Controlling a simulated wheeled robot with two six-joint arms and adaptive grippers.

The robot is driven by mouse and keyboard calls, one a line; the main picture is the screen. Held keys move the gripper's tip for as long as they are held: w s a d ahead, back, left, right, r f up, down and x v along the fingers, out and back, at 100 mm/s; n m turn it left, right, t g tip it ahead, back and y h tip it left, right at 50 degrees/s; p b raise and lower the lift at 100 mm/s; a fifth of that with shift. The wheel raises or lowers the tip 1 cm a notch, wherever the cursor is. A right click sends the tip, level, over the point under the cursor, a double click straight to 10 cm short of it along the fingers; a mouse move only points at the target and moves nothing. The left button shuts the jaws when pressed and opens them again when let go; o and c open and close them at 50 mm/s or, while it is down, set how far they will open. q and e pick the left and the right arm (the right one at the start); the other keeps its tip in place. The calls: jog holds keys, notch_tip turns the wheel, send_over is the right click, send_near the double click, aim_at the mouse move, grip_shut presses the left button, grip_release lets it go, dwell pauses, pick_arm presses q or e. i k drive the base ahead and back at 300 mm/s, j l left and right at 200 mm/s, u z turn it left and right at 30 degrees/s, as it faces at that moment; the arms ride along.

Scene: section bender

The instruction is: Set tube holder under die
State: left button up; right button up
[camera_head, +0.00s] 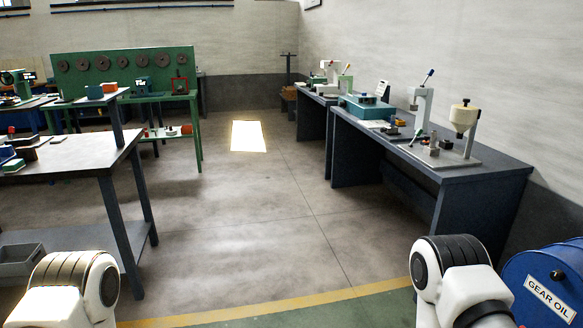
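Neither of my grippers is in view; only white and black links of my arms show at the bottom left and bottom right. On the right-hand bench stand a white C-shaped press (424,103) with a blue-tipped lever and a device with a cream-coloured round head (464,116) on a post.
The dark blue right-hand bench (480,180) also carries a teal box (367,107). A dark workbench (90,150) is at the left, with a grey crate (18,262) below. The floor between is clear.

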aim_at(388, 130)
jog(key=i, duration=3.5)
jog(key=i+z, duration=0.2)
jog(key=i, duration=0.3)
jog(key=i+j+z, duration=0.15)
jog(key=i, duration=0.3)
jog(key=i+j+z, duration=0.2)
jog(key=i, duration=0.3)
jog(key=i+j+z, duration=0.15)
jog(key=i+j, duration=0.15)
jog(key=i, duration=0.15)
